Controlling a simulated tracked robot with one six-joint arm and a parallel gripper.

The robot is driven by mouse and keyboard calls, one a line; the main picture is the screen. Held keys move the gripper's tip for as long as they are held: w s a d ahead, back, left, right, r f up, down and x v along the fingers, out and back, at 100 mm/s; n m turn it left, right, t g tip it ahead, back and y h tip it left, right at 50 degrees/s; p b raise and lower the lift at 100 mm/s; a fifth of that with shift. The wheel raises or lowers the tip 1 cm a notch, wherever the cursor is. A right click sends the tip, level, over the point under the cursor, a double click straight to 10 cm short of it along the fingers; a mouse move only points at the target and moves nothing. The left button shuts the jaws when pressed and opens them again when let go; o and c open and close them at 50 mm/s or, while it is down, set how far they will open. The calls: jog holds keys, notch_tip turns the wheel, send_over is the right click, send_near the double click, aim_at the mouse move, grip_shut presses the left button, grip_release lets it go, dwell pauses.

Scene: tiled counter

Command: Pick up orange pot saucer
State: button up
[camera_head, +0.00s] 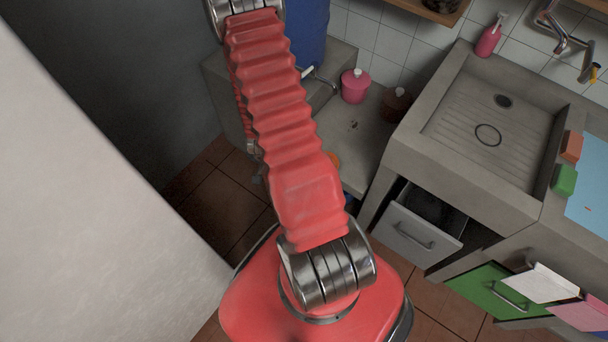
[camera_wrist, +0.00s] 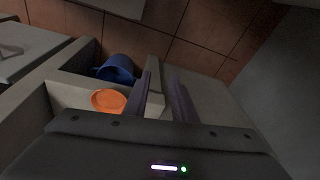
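The orange pot saucer (camera_wrist: 108,100) is a round, shallow orange disc on a pale grey surface, left of my gripper in the wrist view. In the head view only a small orange sliver (camera_head: 334,158) shows beside my red arm, probably the same saucer; my arm hides the rest. My gripper (camera_wrist: 160,78) is open, with two dark fingers apart and nothing seen between them. The left finger appears close to the saucer's right side in the picture, but I cannot tell the depth. My gripper is not visible in the head view.
A blue bucket (camera_wrist: 117,69) lies beyond the saucer. The grey sink (camera_head: 488,125) is to the right, with a partly open drawer (camera_head: 417,232) and green door (camera_head: 497,291) below.

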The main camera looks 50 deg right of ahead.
jog(key=w+a+r+n+t+y, duration=0.1)
jog(key=w+a+r+n, duration=0.2)
jog(key=r, duration=0.6)
jog(key=w+a+r+n+t, duration=0.1)
jog(key=w+a+r+n, duration=0.15)
jog(key=a+r, duration=0.45)
jog(key=w+a+r+n+t+y, duration=0.1)
jog(key=w+a+r+n, duration=0.15)
jog(key=r, duration=0.85)
jog(key=s+a+r+n, duration=0.3)
jog(key=s+a+r, duration=0.2)
jog(key=r, duration=0.5)
jog(key=s+a+r+n+t, duration=0.1)
jog(key=s+a+r+n, duration=0.3)
jog(key=s+r, duration=0.6)
jog(key=shift+a+r+n, duration=0.15)
jog(key=shift+a+n, duration=0.15)
jog(key=shift+a, duration=0.55)
jog(key=shift+a, duration=0.1)
